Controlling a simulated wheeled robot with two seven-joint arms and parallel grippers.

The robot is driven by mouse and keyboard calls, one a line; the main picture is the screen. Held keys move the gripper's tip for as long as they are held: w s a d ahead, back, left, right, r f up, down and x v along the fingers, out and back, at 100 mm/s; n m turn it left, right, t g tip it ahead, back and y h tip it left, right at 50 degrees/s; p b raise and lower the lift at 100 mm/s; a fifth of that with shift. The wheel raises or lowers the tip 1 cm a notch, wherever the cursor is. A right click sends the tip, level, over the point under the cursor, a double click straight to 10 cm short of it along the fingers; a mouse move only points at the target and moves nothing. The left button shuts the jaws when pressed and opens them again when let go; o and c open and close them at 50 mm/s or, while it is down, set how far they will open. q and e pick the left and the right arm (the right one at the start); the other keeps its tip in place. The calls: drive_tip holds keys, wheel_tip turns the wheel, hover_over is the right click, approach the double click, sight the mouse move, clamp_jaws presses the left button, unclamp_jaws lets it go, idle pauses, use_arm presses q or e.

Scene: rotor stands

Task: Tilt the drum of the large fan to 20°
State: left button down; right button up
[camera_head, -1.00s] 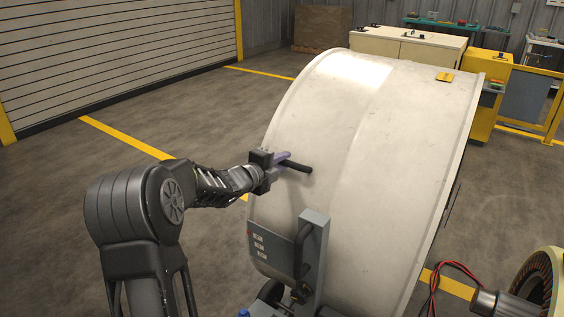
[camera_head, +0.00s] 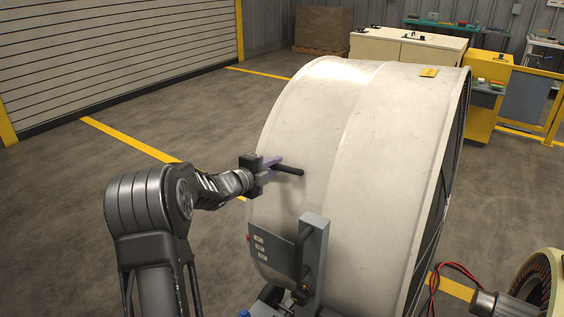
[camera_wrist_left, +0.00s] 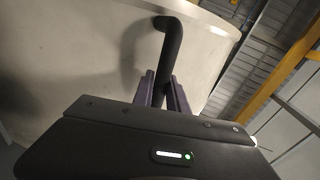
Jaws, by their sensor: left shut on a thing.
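The large fan's drum (camera_head: 375,130) is a wide pale cylinder in the middle of the head view, tilted on its stand. A black bar handle (camera_head: 289,169) sticks out from its left side. My left gripper (camera_head: 272,164) is shut on this handle. In the left wrist view, the purple fingers (camera_wrist_left: 163,92) are on either side of the black handle (camera_wrist_left: 171,50), which bends toward the pale drum wall (camera_wrist_left: 90,45). A grey bracket (camera_head: 314,255) with a dark handle and a labelled box stands at the drum's lower front. My right gripper is not in view.
A motor with copper windings (camera_head: 535,290) and red and black wires (camera_head: 452,272) is at the lower right. Pale cabinets (camera_head: 408,48) and a yellow unit (camera_head: 488,75) stand behind the drum. Open floor (camera_head: 60,200) lies to the left.

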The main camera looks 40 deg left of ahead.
use_arm(q)
drive_tip(key=a+f, duration=0.2)
drive_tip(key=a+f+n, duration=0.1)
drive_tip(key=a+f, duration=0.1)
drive_tip(key=a, duration=0.1)
drive_tip(key=a+f+n, duration=0.1)
drive_tip(key=a+f, duration=0.1)
drive_tip(key=shift+s+a+h+b, duration=0.1)
drive_tip(key=shift+a+h+b, duration=0.05)
drive_tip(key=shift+h+b, duration=0.15)
drive_tip(key=shift+s, duration=0.1)
drive_tip(key=shift+f+n, duration=0.1)
drive_tip(key=shift+n, duration=0.2)
drive_tip(key=c, duration=1.4)
unclamp_jaws()
drive_tip(key=shift+a+f, duration=0.1)
drive_tip(key=shift+a, duration=0.05)
drive_tip(key=shift+o, duration=0.4)
drive_tip(key=s+r, duration=0.1)
drive_tip(key=s, duration=0.6)
drive_tip(key=shift+s+r+b, duration=0.25)
drive_tip(key=shift+r+b, duration=0.05)
drive_tip(key=shift+b, duration=0.05)
drive_tip(key=shift+a, duration=0.1)
